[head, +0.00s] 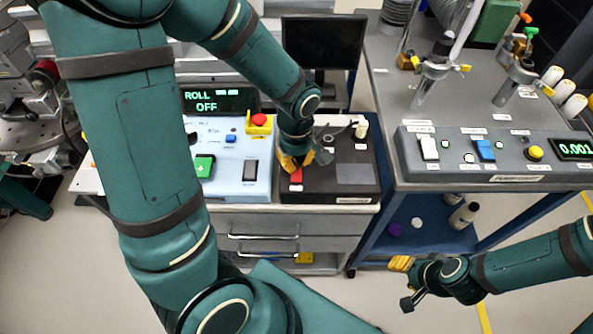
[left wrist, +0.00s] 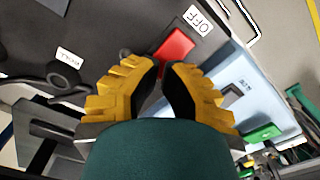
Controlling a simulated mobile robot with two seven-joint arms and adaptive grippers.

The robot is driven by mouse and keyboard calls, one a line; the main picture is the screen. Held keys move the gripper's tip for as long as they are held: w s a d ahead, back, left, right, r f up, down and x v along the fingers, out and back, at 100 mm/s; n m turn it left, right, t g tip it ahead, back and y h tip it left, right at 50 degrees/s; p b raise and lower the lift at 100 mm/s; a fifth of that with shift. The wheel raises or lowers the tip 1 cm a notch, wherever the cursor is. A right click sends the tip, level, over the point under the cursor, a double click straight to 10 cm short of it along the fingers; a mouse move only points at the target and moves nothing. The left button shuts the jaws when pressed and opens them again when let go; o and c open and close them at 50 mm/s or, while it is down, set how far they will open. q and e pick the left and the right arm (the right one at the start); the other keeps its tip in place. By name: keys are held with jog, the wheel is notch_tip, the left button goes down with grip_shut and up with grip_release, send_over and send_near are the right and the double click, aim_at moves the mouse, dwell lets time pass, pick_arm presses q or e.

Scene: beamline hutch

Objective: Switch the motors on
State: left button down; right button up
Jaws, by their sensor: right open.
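A red rocker switch (head: 296,176) sits on the black control box (head: 350,190). In the left wrist view the red switch (left wrist: 175,50) lies just beyond my fingertips, with a white "OFF" label (left wrist: 204,16) beside it. My left gripper (head: 293,160) is over the box's left part, fingertips together and empty, close to the switch. I cannot tell whether they touch it. In the left wrist view the gripper (left wrist: 160,66) partly covers the switch's near end. My right gripper (head: 404,284) is open and empty, low in front of the right-hand cart.
A light-blue box (head: 225,186) with a green button (head: 204,166), a red-and-yellow stop button (head: 259,121) and a "ROLL OFF" display (head: 213,100) stands left of the black box. A grey console (head: 510,166) with switches sits on the right cart. A dark monitor (head: 322,42) stands behind.

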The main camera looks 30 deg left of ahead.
pick_arm(q)
jog(key=shift+f, duration=0.55)
dwell(0.4)
jog(key=shift+r+p, duration=2.75)
jog(key=shift+r, duration=0.8)
